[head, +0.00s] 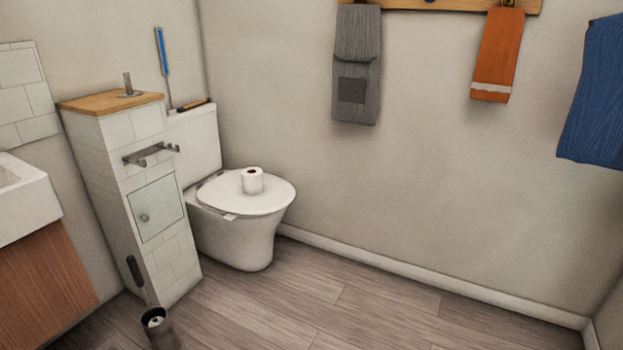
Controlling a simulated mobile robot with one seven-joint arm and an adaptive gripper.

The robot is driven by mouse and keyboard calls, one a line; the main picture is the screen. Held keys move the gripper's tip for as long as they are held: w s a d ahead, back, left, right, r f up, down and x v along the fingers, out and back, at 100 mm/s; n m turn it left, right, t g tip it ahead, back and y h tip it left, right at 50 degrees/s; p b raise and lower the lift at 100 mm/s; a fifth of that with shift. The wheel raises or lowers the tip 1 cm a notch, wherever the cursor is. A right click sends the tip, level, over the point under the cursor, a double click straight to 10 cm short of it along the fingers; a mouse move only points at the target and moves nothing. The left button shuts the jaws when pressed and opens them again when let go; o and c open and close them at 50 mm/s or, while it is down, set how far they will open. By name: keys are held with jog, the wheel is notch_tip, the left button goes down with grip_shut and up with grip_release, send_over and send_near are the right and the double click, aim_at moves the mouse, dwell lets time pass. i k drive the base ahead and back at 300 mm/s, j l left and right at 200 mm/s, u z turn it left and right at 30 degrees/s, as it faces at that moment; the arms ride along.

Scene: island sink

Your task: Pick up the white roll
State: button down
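The white roll (252,181) stands upright on the closed lid of the white toilet (222,199), a little right of the lid's middle. Its dark core hole faces up. Nothing touches its sides. My gripper is not in the head view, so its state and its distance from the roll do not show.
A tiled cabinet (118,140) with a wooden top and a metal holder (150,153) stands left of the toilet. A dark bin or brush holder (157,325) stands on the floor in front. Grey (357,70), orange (496,55) and blue (597,100) towels hang right. Floor right is clear.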

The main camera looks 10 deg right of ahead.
aim_at(252, 178)
jog(key=i+l, duration=0.2)
jog(key=i, duration=0.3)
jog(key=i+l, duration=0.2)
jog(key=i, duration=0.3)
jog(key=i+l, duration=0.2)
jog(key=i, duration=0.3)
jog(key=i+l, duration=0.25)
jog(key=i, duration=0.25)
jog(key=i+l+z, duration=0.1)
jog(key=i, duration=0.4)
jog(key=l, duration=0.1)
